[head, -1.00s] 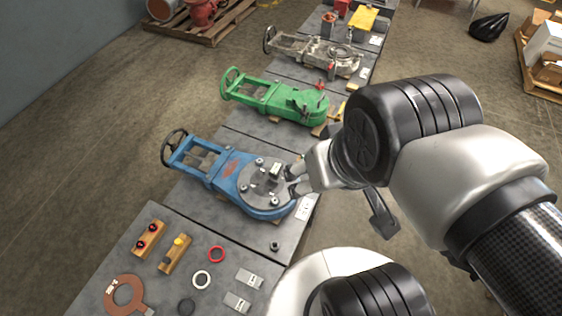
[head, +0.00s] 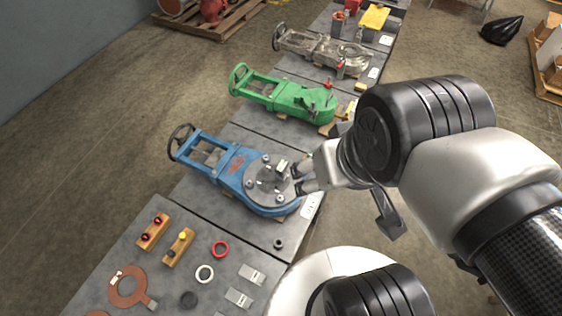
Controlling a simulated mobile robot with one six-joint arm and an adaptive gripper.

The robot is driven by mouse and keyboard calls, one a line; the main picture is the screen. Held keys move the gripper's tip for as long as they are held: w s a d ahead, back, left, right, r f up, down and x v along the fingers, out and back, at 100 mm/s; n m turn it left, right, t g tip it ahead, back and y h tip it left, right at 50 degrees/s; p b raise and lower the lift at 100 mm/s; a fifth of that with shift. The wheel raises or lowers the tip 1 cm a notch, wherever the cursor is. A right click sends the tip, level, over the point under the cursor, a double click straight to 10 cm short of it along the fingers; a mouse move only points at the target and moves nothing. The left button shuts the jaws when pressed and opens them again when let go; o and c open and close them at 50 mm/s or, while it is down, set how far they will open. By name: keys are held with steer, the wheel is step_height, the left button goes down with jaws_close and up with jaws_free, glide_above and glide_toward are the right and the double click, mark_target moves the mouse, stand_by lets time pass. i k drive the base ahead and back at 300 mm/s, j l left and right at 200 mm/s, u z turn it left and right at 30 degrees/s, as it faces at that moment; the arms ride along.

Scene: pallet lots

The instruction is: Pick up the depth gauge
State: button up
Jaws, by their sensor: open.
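A small upright metallic piece with a pale face (head: 283,165), which looks like the depth gauge, stands on the round grey plate (head: 270,188) of the blue gate valve (head: 237,170). It is too small to read in detail. My gripper (head: 298,180) is open at the right edge of that plate, its fingers pointing left and just right of the small piece. I cannot tell whether a finger touches the plate. Nothing shows between the fingers.
A green valve (head: 290,98) and a grey valve (head: 322,50) lie farther back along the tables.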

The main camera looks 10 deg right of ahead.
mark_target(283, 165)
steer(key=i+l, duration=0.15)
steer(key=l, duration=0.25)
steer(key=i+l+u, duration=0.15)
steer(key=l, duration=0.25)
steer(key=i+l, duration=0.15)
steer(key=l, duration=0.25)
steer(key=u, duration=1.4)
